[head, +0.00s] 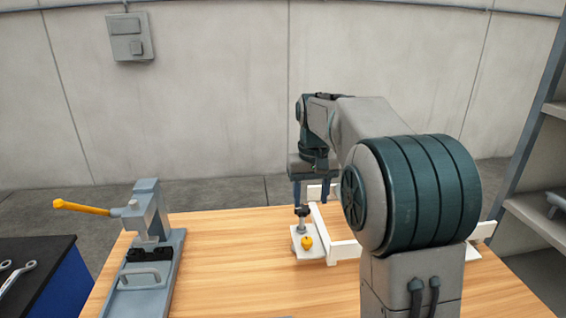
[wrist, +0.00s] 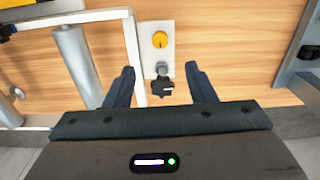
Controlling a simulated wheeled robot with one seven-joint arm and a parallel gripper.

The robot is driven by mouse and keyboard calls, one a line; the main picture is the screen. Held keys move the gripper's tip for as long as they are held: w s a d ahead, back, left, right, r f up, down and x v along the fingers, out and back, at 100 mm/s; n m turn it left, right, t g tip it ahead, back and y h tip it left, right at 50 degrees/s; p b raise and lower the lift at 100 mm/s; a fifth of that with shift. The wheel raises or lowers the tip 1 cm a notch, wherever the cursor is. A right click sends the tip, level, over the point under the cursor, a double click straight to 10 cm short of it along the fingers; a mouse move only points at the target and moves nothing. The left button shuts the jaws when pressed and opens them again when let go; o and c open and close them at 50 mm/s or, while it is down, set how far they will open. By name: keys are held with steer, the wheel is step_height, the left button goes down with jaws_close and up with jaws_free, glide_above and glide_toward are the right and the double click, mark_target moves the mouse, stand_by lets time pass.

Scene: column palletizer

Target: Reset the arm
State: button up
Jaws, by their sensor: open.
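My gripper (head: 311,197) hangs fingers-down over the far middle of the wooden table in the head view. Its two dark fingers are apart with nothing held, as the wrist view (wrist: 159,69) also shows. Just below it is a small post with a black top (head: 301,211). In the wrist view this black-topped post (wrist: 162,88) appears between the fingers, with no clear contact. The post and a yellow knob (head: 307,242) stand on a white plate (head: 318,254). My arm hides part of the white frame beside the plate.
A grey press (head: 150,215) with a yellow handle stands at the table's left. A dark-topped blue cabinet (head: 62,286) with wrenches is farther left. Grey shelving (head: 530,140) rises at right. The wrist view shows grey cylinders (wrist: 77,58) by the white frame. The wooden table (head: 225,270) is bare between press and plate.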

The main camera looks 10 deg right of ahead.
steer(key=s+f+t, duration=0.1)
steer(key=s+f, duration=0.2)
steer(key=s, duration=1)
steer(key=s+f+t, duration=0.1)
steer(key=s+f, duration=0.3)
steer(key=s, duration=0.8)
steer(key=shift+s+t, duration=0.4)
steer(key=shift+a+f, duration=0.1)
